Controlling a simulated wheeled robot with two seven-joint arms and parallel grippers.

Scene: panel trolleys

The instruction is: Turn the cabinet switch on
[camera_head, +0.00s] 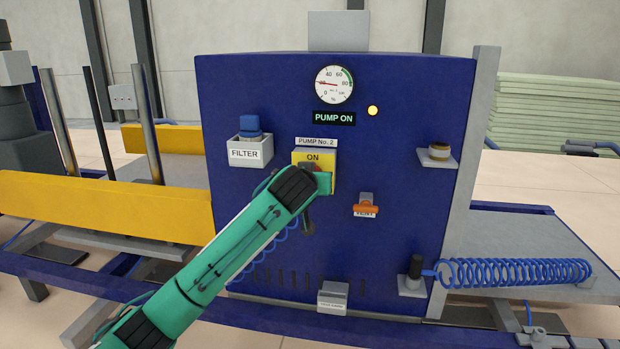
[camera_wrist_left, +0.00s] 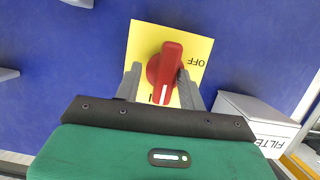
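The red switch knob (camera_wrist_left: 166,68) sits on a yellow plate (camera_wrist_left: 143,38) on the blue cabinet (camera_head: 240,90). In the left wrist view its handle stands nearly upright, slightly tilted, with a white mark at its lower end; OFF reads upside down at the right. In the head view the plate (camera_head: 329,158) shows ON at its top, and my left gripper (camera_head: 320,183) covers most of the switch. My left gripper's grey fingers (camera_wrist_left: 158,70) stand either side of the knob, the left one with a gap. A display (camera_head: 334,118) reads PUMP ON. My right gripper is out of view.
A yellow lamp (camera_head: 373,110) glows beside the display, below a round gauge (camera_head: 334,85). A FILTER box (camera_head: 250,152) is left of the switch. An orange vent valve (camera_head: 366,209) and a coiled blue hose (camera_head: 515,272) are to the right.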

